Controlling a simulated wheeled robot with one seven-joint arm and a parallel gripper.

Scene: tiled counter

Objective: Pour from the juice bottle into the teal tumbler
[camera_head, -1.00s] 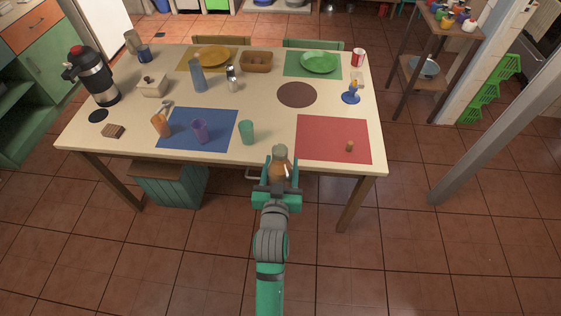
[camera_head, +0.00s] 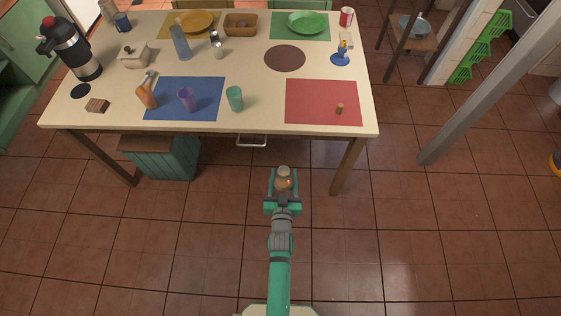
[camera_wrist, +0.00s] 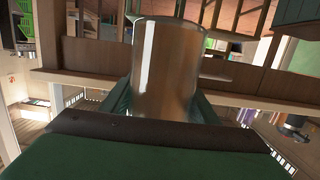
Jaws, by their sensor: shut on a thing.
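My gripper (camera_head: 283,188) is shut on the juice bottle (camera_head: 284,180), which holds amber liquid. The bottle is in front of the table's near edge, over the floor, apart from the table. In the wrist view the bottle (camera_wrist: 168,70) fills the middle between my fingers; its ends are partly hidden or cut off. The teal tumbler (camera_head: 235,98) stands upright on the table near its front edge, just right of the blue placemat, up and left of my gripper.
The table (camera_head: 258,116) carries a blue placemat (camera_head: 207,85) with a purple tumbler (camera_head: 187,98), an orange bottle (camera_head: 147,95), and a red placemat (camera_head: 305,92) with a small cork-like piece (camera_head: 339,109). A teal crate (camera_head: 165,157) stands below left. The floor around my arm is clear.

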